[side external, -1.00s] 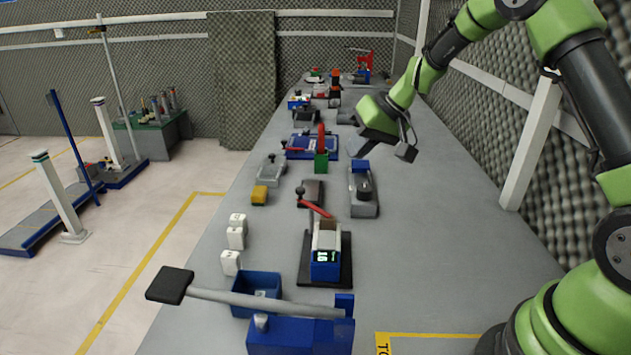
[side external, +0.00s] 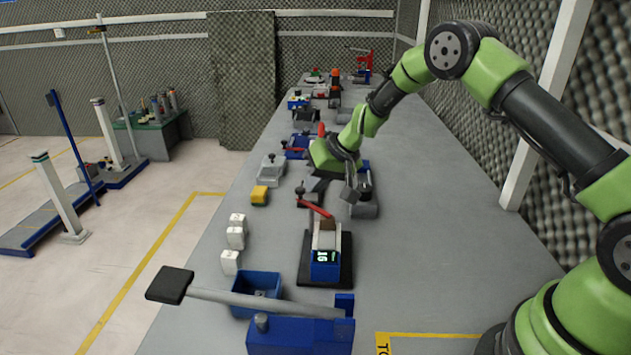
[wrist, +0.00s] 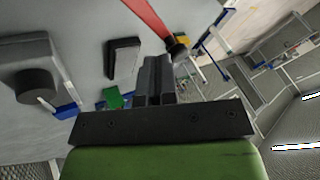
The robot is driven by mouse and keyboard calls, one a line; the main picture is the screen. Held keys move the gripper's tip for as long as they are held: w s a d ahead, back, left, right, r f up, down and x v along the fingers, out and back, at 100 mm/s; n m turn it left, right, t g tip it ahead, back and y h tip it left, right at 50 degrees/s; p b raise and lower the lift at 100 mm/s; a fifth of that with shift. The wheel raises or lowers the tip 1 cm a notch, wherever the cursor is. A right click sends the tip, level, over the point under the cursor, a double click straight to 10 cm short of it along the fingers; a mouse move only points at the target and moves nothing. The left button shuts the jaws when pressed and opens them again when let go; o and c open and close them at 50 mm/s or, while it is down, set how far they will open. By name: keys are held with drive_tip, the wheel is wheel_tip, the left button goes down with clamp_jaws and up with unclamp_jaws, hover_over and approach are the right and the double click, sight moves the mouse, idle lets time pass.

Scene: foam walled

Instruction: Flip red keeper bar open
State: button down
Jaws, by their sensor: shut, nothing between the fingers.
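A red bar (side external: 318,208) with a dark knob at its far left end slants up from the near blue unit (side external: 325,266) with a lit display. In the wrist view the red bar (wrist: 150,17) comes down from the top edge, its knob (wrist: 179,44) just right of my fingers. My gripper (wrist: 157,62) is shut and empty. The side view shows its body over the bench beyond the bar, with the fingertips hard to make out. I cannot tell whether they touch the bar.
A grey fixture with a dark cylinder (wrist: 30,86) and a dark flat block (wrist: 122,58) lie left of my fingers in the wrist view. The bench's right side is clear.

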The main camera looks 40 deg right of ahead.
sight(300, 191)
drive_tip(key=shift+w+a+n+g+y, duration=0.1)
drive_tip(key=shift+w+n+g+y, duration=0.15)
drive_tip(key=shift+n+y, duration=0.45)
idle(0.3)
drive_tip(key=n, duration=0.1)
drive_tip(key=n+g, duration=0.1)
drive_tip(key=n, duration=0.1)
drive_tip(key=a+n+g+y, duration=0.1)
drive_tip(key=shift+w+n, duration=0.25)
drive_tip(key=shift+n, duration=0.05)
drive_tip(key=shift+w+a, duration=0.15)
drive_tip(key=shift+a, duration=0.85)
drive_tip(key=shift+s+d, duration=0.5)
drive_tip(key=shift+s, duration=0.2)
drive_tip(key=v, duration=1)
